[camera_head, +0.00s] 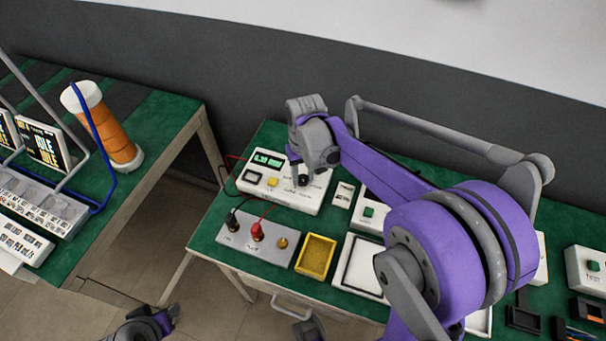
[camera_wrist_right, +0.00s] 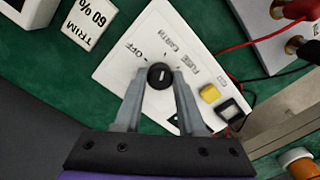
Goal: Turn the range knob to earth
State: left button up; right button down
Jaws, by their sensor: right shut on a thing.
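The range knob (camera_wrist_right: 160,76) is a round black knob with a light pointer line, on the white meter box (camera_wrist_right: 112,72). Labels OFF, EARTH and FUSE are printed around it. In the head view the knob (camera_head: 304,181) sits at the right part of the meter box (camera_head: 312,203), just below my gripper. My right gripper (camera_wrist_right: 160,84) is shut on the knob, with one finger on each side. Its fingers (camera_head: 300,172) point down at the box in the head view. I cannot tell exactly which label the pointer faces. My left gripper (camera_head: 150,322) is at the bottom left, away from the box.
The meter box has a green display (camera_head: 268,159), a yellow button (camera_head: 272,182) and a dark switch. A grey panel (camera_head: 258,243) with black and red plugs and leads stands in front. A yellow tray (camera_head: 316,257) and a white TRIM card (camera_wrist_right: 88,22) are nearby.

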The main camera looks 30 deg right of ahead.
aim_at(304, 178)
dwell(0.4)
jog(key=c, duration=0.5)
grip_release()
notch_tip(304, 178, up, 11)
jog(key=p, duration=0.1)
jog(key=shift+d, duration=0.15)
jog(key=shift+f, duration=0.1)
